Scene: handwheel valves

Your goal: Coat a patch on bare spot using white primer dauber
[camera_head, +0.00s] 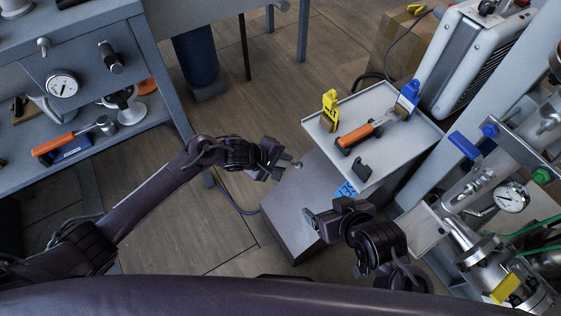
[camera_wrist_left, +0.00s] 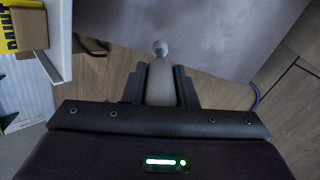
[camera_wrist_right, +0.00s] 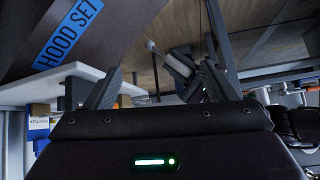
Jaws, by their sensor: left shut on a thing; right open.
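The white primer dauber (camera_wrist_left: 162,82) is gripped in my left gripper (camera_wrist_left: 160,88), its pale body between the fingers and its rounded tip pointing away. It also shows in the right wrist view (camera_wrist_right: 172,60). In the head view my left gripper (camera_head: 279,168) is left of the tray, above a grey box. My right gripper (camera_head: 330,213) is open and empty, below the tray's near edge; its spread fingers (camera_wrist_right: 160,88) show in the right wrist view. I cannot make out the bare spot in any view.
A white tray (camera_head: 385,97) carries a yellow item (camera_head: 330,108), an orange-handled tool (camera_head: 358,134), a blue item (camera_head: 408,97) and a black holder (camera_head: 361,169). Pipes and a gauge (camera_head: 511,198) crowd the right. A grey workbench (camera_head: 85,150) stands left; floor between is open.

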